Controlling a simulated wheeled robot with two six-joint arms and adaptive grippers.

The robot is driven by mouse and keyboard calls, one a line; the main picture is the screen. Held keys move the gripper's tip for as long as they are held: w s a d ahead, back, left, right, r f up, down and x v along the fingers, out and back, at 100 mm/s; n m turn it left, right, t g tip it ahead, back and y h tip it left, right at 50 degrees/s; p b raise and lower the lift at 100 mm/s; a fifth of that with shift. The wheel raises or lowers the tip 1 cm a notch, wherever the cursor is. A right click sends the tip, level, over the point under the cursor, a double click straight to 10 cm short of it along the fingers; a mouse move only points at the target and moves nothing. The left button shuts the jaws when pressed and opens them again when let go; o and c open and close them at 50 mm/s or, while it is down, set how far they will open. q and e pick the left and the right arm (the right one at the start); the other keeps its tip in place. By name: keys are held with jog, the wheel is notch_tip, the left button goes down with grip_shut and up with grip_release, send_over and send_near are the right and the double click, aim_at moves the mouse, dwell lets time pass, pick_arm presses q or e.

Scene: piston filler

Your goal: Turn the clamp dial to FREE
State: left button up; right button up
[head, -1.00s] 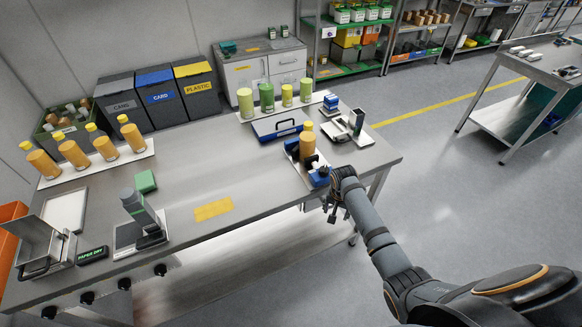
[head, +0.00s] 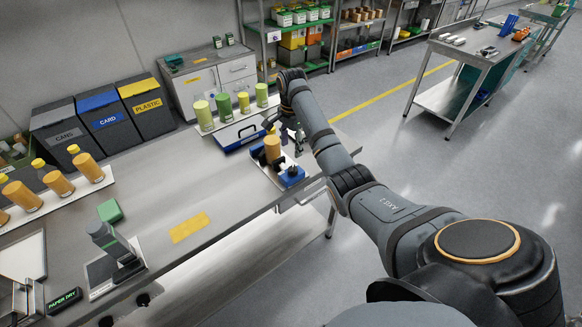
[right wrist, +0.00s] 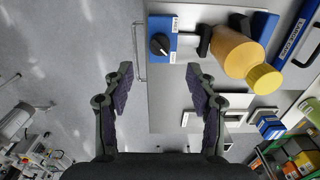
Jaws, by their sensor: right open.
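The black clamp dial (right wrist: 160,44) sits on a blue block (right wrist: 163,28) in the right wrist view. A pale mark runs across the dial, and the small labels beside it are too small to read surely. The blue block also shows in the head view (head: 291,176) at the bench's right end. My left gripper is out of view.
A blue case (head: 238,134) and a row of green and yellow containers (head: 224,106) stand behind the clamp. A metal bar (right wrist: 139,52) runs along the bench edge beside the dial.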

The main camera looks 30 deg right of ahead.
aim_at(292, 170)
notch_tip(292, 170, down, 11)
jog(key=shift+d+r+p, duration=0.15)
jog(key=shift+p, duration=0.65)
jog(key=c, duration=1.1)
